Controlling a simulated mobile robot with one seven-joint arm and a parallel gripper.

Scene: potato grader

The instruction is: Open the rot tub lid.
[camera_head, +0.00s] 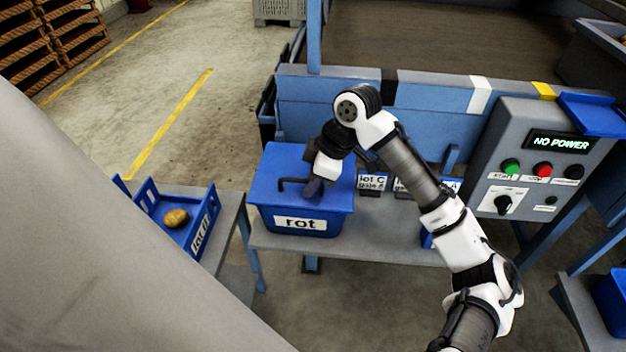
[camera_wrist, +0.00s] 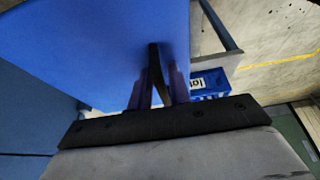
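The rot tub (camera_head: 300,222) is a blue bin with a white "rot" label, standing on a grey bench. Its blue lid (camera_head: 285,160) lies flat and closed on top. A dark bar handle (camera_head: 290,183) is on the lid. My gripper (camera_head: 314,187) reaches down over the lid at the handle's right end. In the wrist view, the handle (camera_wrist: 157,72) stands between the two fingers of my gripper (camera_wrist: 160,88), with the blue lid (camera_wrist: 100,45) behind. I cannot tell whether the fingers press on the handle. My arm hides part of the lid's right side.
A blue lot tray (camera_head: 203,238) with a potato (camera_head: 176,217) stands at left. Cards, one marked "lot C" (camera_head: 371,182), stand right of the tub. The control panel (camera_head: 545,155) reads "NO POWER". The blue grader wall (camera_head: 310,110) rises behind the tub.

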